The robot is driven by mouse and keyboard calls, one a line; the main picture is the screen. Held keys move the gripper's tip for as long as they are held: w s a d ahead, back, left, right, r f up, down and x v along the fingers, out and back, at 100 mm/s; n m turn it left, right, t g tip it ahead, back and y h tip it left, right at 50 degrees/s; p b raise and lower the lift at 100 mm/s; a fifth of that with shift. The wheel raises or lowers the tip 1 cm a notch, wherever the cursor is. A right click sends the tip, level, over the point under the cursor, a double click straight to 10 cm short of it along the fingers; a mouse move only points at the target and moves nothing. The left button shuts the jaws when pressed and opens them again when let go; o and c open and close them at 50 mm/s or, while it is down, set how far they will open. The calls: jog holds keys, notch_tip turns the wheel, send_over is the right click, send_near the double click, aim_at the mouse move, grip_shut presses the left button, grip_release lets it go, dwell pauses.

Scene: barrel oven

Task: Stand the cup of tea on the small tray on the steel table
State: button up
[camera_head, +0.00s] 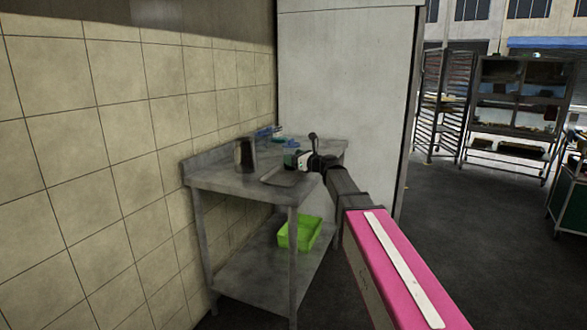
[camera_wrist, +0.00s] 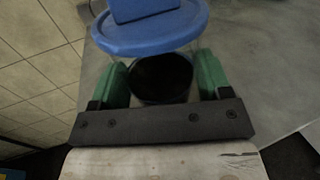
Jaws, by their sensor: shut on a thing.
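My gripper (camera_wrist: 160,82) has green fingers on either side of a dark round cup (camera_wrist: 160,76), shut on it; I look down at its dark top in the wrist view. In the head view my gripper (camera_head: 294,158) is over the right part of the steel table (camera_head: 225,176), and the cup is too small to make out there. The small tray (camera_head: 284,181) appears as a thin-rimmed grey shape on the table top, just left of and below my gripper. I cannot tell whether the cup touches anything beneath it.
A blue round thing (camera_wrist: 150,32) is just beyond the cup. A green bin (camera_head: 299,233) is on the lower shelf. Tiled wall at left, pale cabinet (camera_head: 345,80) behind.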

jog(key=shift+a+f, duration=0.1)
jog(key=shift+f, duration=1.95)
jog(key=o, duration=1)
jog(key=shift+f, duration=0.1)
jog(key=v, duration=1.2)
